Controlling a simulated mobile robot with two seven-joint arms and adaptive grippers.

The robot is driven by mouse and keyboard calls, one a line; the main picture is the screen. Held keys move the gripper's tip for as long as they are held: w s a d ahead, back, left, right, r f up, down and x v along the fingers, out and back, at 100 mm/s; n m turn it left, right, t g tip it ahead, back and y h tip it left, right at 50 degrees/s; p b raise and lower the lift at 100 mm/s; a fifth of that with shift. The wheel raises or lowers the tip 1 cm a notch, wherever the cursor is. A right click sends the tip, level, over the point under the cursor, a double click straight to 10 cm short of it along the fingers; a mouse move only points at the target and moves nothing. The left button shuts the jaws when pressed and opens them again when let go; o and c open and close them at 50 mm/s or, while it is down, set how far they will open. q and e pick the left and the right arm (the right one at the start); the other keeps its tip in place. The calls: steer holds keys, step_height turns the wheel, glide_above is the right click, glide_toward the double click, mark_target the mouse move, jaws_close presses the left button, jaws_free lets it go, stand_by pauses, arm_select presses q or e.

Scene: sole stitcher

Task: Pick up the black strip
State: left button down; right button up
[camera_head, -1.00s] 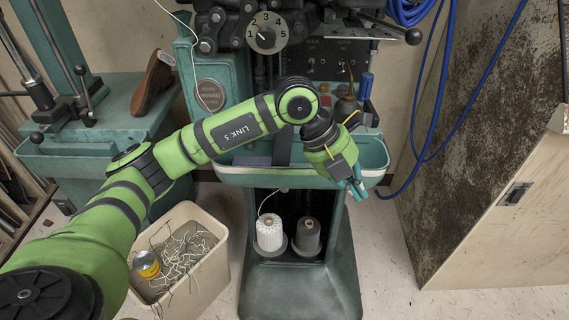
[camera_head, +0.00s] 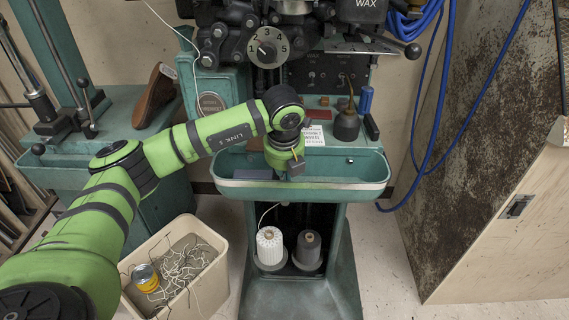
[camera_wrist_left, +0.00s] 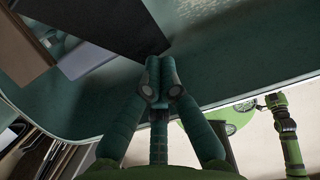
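The black strip (camera_wrist_left: 122,22) shows in the left wrist view as a flat dark band. It runs from the top edge down to a narrow end just beyond my left fingertips. My left gripper (camera_wrist_left: 161,76) has its two fingers together, with no clear gap and nothing visibly held. Whether the tips touch the strip cannot be told. In the head view my left gripper (camera_head: 293,171) points down over the teal tray (camera_head: 350,184) of the machine, and the arm hides the strip there. My right gripper is not identifiable in these frames.
An oil can (camera_head: 347,124) and a blue bottle (camera_head: 365,100) stand behind the tray. Thread spools (camera_head: 270,247) sit below it. A bin of thread scraps (camera_head: 205,287) stands at lower left. The tray's right part is mostly clear.

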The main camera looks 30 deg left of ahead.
arm_select(q)
steer(key=shift+w+f, duration=0.15)
steer(key=shift+f, duration=0.55)
steer(key=shift+w+a, duration=0.15)
steer(key=shift+w, duration=0.05)
steer(key=shift+w+a+b, duration=0.35)
steer(key=shift+w+b, duration=0.05)
steer(key=shift+w, duration=0.45)
steer(key=shift+w+a+r, duration=0.15)
steer(key=shift+w+a, duration=0.05)
steer(key=shift+w, duration=0.05)
arm_select(e)
steer(key=shift+s+a, duration=0.1)
steer(key=shift+s, duration=0.05)
